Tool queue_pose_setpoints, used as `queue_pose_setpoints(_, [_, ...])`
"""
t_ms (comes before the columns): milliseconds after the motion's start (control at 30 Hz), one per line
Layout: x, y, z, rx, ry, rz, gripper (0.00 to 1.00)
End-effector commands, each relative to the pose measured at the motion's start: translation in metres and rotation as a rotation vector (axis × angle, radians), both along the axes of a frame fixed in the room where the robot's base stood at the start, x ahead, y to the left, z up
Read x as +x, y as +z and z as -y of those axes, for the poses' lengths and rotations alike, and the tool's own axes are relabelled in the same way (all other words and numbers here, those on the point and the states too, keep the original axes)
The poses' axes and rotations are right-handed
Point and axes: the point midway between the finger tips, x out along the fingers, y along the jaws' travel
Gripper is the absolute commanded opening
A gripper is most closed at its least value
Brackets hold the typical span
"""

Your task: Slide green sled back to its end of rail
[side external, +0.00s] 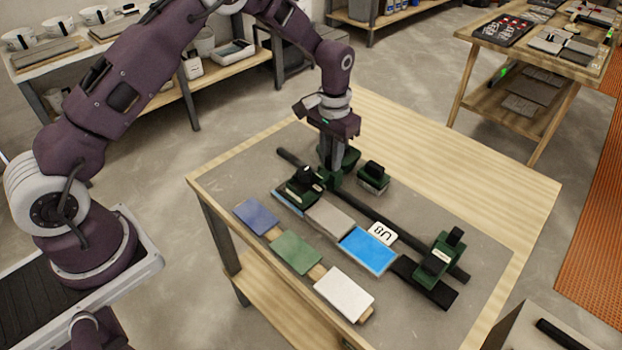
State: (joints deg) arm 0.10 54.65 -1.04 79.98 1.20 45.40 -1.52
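A dark rail (385,220) runs diagonally across the grey work mat, from upper left to lower right. A green sled (303,188) with a black top sits towards the rail's upper-left part, over a partly covered blue tile (288,202). More green parts stand beside it at the rail. My gripper (334,176) points down among these green parts, its fingertips close to or touching them. Whether it grips one is hidden at this size. A second green unit (437,258) with a black handle sits at the rail's lower-right end.
A grey tile (329,216) and a bright blue tile (368,251) lie along the rail, by a white marked tag (383,234). Blue, green and white tiles (344,291) lie in front. A separate green block (373,178) stands behind the rail. The table's far right is clear.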

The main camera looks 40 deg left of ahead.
Motion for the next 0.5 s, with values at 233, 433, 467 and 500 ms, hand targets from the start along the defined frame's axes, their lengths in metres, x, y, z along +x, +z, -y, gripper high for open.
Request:
queue_pose_setpoints(233, [0.0, 0.0, -0.017, 0.0, 0.003, 0.0, 0.0])
queue_pose_setpoints(433, [0.001, 0.0, -0.041, 0.0, 0.004, 0.001, 0.0])
queue_pose_setpoints(467, [0.001, 0.0, -0.044, 0.0, 0.004, 0.001, 0.0])
queue_pose_setpoints(500, [0.001, 0.0, -0.049, 0.0, 0.003, 0.001, 0.0])
